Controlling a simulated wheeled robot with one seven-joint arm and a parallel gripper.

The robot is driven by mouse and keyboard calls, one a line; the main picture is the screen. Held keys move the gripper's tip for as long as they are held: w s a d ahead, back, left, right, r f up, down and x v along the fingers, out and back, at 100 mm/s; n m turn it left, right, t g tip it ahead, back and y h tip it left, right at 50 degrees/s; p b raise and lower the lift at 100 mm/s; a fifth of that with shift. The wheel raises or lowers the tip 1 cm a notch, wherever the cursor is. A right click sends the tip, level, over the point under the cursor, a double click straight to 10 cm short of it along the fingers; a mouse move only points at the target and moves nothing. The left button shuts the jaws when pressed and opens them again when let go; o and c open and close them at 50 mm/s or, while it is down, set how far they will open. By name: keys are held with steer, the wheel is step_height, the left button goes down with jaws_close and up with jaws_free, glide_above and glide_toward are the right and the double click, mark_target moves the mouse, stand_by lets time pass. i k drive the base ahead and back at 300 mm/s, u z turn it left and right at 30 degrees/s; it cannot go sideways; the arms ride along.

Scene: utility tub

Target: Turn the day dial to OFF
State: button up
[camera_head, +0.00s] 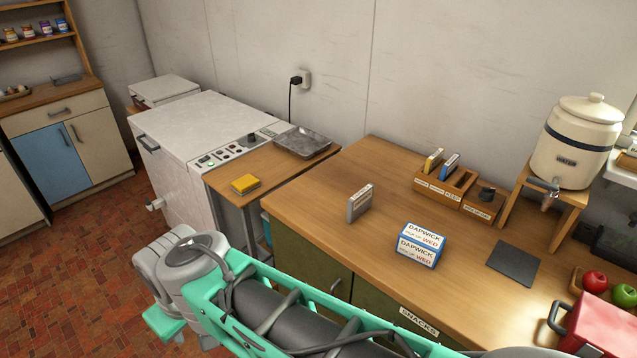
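No dial with a readable OFF mark can be made out from here. A white chest-like machine (190,122) stands at the left of the wall, with a control strip (230,152) along its right edge. The strip carries small lit green and red parts and a dark knob (252,141); its markings are too small to read. My arm crosses the bottom of the view, well apart from both. My gripper is not in view.
A wooden side table (265,168) holds a yellow sponge-like block (245,184) and a metal tray (303,142). The counter (330,215) bears a grey cartridge (359,203), a DAPWICK box (421,245), a dark mat (513,263) and a water crock (578,142). Tiled floor lies open at left.

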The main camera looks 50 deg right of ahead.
mark_target(487, 194)
steer(key=z, duration=2.7)
